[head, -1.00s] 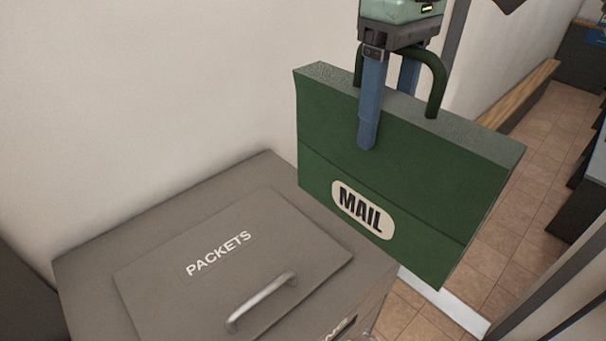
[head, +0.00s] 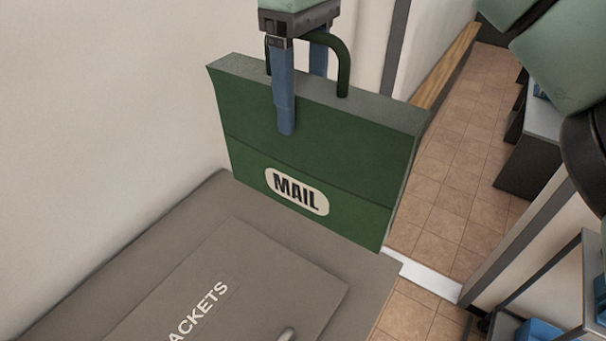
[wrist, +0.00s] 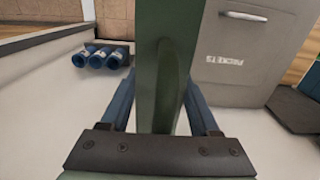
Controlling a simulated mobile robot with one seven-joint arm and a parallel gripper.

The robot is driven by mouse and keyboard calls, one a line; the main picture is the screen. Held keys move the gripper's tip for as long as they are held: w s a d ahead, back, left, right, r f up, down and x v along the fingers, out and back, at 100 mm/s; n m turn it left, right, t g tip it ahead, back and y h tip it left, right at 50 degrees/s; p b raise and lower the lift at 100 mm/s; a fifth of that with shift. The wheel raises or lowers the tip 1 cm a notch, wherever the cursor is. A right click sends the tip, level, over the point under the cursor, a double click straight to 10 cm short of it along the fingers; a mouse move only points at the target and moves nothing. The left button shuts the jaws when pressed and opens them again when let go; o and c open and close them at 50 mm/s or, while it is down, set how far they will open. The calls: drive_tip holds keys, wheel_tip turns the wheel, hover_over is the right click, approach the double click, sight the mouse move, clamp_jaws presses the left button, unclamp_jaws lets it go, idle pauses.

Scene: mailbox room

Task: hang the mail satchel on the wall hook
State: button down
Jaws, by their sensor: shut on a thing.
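The green mail satchel (head: 325,145) hangs upright from my gripper (head: 303,105) in the head view, with its MAIL label facing the camera. My gripper's blue fingers straddle the satchel's top and are shut on it near the dark green handle (head: 344,70). In the wrist view the satchel (wrist: 146,55) runs up the middle between the fingers of my gripper (wrist: 160,110). The satchel is held in the air near the far edge of the grey packets box. The wall hook is not visible in either view.
The grey packets box (head: 190,240) stands below and left of the satchel, against a pale wall (head: 100,90). A tiled passage (head: 455,170) opens to the right. A shelf (head: 560,290) is at lower right. Several blue rolled items (wrist: 102,56) show in the wrist view.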

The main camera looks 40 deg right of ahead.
sight(302, 154)
drive_tip(key=shift+f+p, duration=0.85)
drive_tip(key=shift+f, duration=3)
drive_tip(key=shift+c, duration=0.6)
unclamp_jaws()
drive_tip(key=shift+f, duration=0.1)
drive_tip(key=shift+f, duration=0.15)
drive_tip(key=shift+f+b, duration=0.1)
drive_tip(key=shift+b, duration=0.55)
wheel_tip(302, 154, up, 13)
drive_tip(key=shift+w+a+r+p, duration=0.1)
drive_tip(key=shift+a+p, duration=0.05)
drive_tip(key=shift+p, duration=0.2)
